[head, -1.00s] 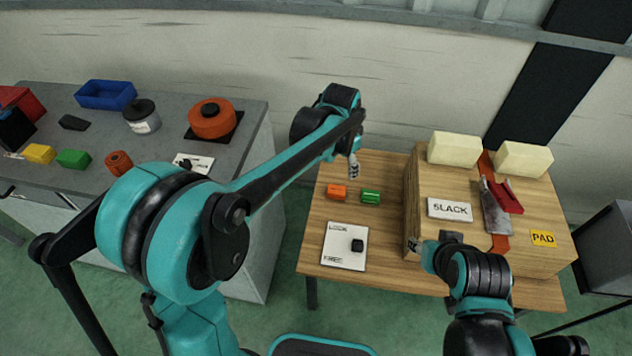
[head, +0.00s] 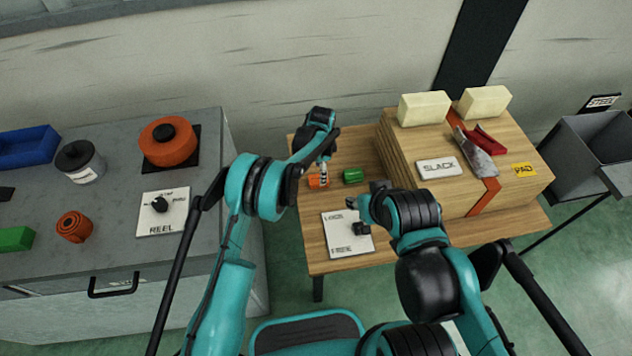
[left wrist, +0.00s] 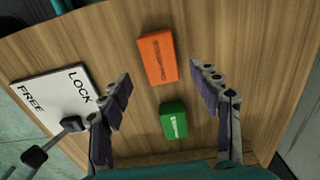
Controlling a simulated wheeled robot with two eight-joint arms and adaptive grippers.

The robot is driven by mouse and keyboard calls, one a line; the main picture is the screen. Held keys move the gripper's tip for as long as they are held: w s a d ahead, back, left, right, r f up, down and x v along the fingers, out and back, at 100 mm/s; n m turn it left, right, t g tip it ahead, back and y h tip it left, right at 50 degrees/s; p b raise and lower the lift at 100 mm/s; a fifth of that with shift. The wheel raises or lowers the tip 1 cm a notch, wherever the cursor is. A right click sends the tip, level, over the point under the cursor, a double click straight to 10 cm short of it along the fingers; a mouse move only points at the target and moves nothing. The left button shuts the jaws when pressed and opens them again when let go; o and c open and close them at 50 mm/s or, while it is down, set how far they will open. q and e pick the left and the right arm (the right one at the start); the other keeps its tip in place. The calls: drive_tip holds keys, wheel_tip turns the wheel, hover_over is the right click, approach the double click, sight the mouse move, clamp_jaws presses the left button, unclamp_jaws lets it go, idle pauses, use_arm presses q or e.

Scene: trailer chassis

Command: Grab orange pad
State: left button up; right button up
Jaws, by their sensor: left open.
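The orange pad (head: 318,181) is a small block lying on the wooden table, beside a green block (head: 353,175). My left gripper (head: 323,173) is over the orange pad in the head view and partly covers it. In the left wrist view, the orange pad (left wrist: 157,59) lies ahead of my open left gripper (left wrist: 162,90), and the green block (left wrist: 173,120) lies between the fingers in the picture. Nothing is held there. My right gripper (head: 358,204) is by the lock/free panel; its fingers are too small to read.
The lock/free panel (head: 340,240) lies at the table's front left. A wooden stack (head: 450,195) with a SLACK label, cream blocks and an orange strap stands to the right. The grey bench (head: 110,240) at left holds a reel and switch panel.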

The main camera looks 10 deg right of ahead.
sight(313, 179)
use_arm(q)
drive_tip(key=f, duration=0.1)
drive_tip(key=f+b, duration=0.1)
drive_tip(key=f, duration=0.1)
drive_tip(key=f+b, duration=0.1)
drive_tip(key=f, duration=0.1)
drive_tip(key=shift+a+f, duration=0.1)
drive_tip(key=shift+a, duration=0.25)
drive_tip(key=c, duration=1.3)
drive_tip(key=shift+r, duration=0.2)
